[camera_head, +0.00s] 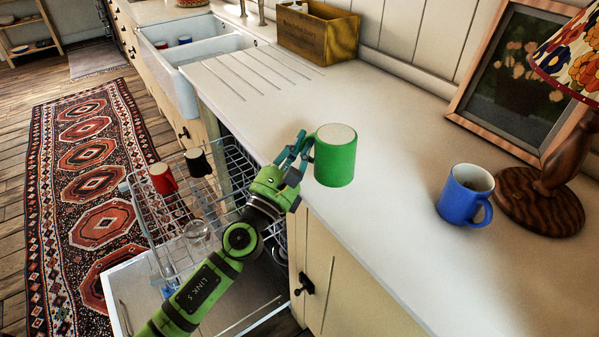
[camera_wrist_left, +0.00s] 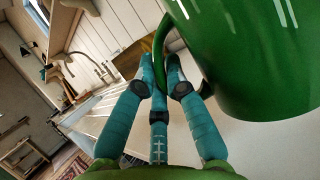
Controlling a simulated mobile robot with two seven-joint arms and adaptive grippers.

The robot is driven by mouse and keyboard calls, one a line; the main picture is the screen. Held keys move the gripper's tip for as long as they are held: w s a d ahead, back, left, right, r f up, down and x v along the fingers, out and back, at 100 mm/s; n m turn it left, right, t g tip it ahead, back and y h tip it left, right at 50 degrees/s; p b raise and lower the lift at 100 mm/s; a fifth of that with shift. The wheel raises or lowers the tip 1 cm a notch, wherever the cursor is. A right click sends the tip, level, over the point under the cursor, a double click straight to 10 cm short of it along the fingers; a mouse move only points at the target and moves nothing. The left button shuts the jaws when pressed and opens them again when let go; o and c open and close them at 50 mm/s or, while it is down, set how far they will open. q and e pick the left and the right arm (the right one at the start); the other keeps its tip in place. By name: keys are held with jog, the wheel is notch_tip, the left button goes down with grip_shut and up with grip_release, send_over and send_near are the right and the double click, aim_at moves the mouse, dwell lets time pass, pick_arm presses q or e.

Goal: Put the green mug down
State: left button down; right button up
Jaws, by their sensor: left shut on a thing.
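The green mug (camera_head: 335,160) is over the near part of the white counter (camera_head: 400,125) in the head view. It looks roughly upright, with a pale round face on top; I cannot tell whether that is its inside or its base. My left gripper (camera_head: 303,150) is shut on the mug's handle, on the mug's left side. In the left wrist view the green mug (camera_wrist_left: 260,60) fills the upper right, with the fingers (camera_wrist_left: 163,85) at its handle. I cannot tell whether the mug's lower end touches the counter. My right gripper is not in view.
A blue mug (camera_head: 465,195) and a lamp with a wooden base (camera_head: 540,200) stand to the right. A picture frame (camera_head: 520,80) leans behind. A wooden box (camera_head: 318,32) stands at the back. An open dishwasher rack (camera_head: 170,205) holds mugs below. Counter around the mug is clear.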

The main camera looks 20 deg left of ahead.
pick_arm(q)
jog(key=shift+w+a+f, duration=0.3)
jog(key=shift+f, duration=0.05)
notch_tip(320, 180, down, 4)
jog(key=b, duration=0.3)
jog(key=shift+r+b, duration=0.2)
jog(key=shift+b, duration=0.1)
jog(key=shift+f+b, duration=0.25)
jog(key=shift+b, duration=0.05)
jog(key=c, duration=1.6)
grip_release()
jog(key=shift+s, duration=0.1)
jog(key=shift+r, duration=0.1)
